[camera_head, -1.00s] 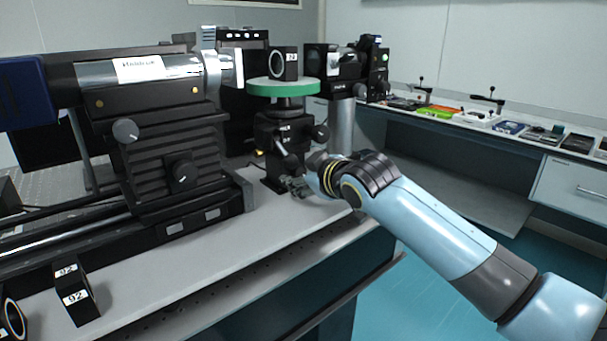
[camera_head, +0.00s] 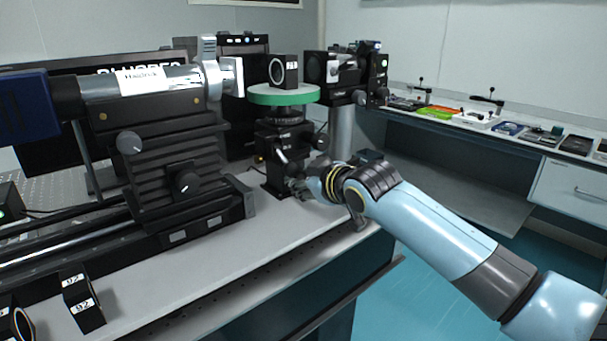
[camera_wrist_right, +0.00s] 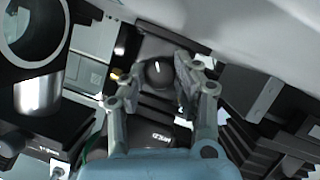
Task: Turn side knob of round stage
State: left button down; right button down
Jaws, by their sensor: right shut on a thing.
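The round stage has a green disc top (camera_head: 284,95) on a black body (camera_head: 274,142) with knobs, and stands on the bench in the head view. My right gripper (camera_head: 298,185) is low at the front right of this body. In the right wrist view a round black knob (camera_wrist_right: 157,74) with a white line lies between the two fingers of my right gripper (camera_wrist_right: 156,78), which is shut on it. The fingertips are partly hidden in the head view. My left gripper is not in view.
A black block with a ring (camera_head: 284,72) stands on the green disc. A large black stage with a silver cylinder (camera_head: 140,82) fills the left. A metal post (camera_head: 341,132) stands close behind my right wrist.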

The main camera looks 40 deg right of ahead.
jog(key=c, duration=1)
grip_release()
jog(key=v, duration=1.2)
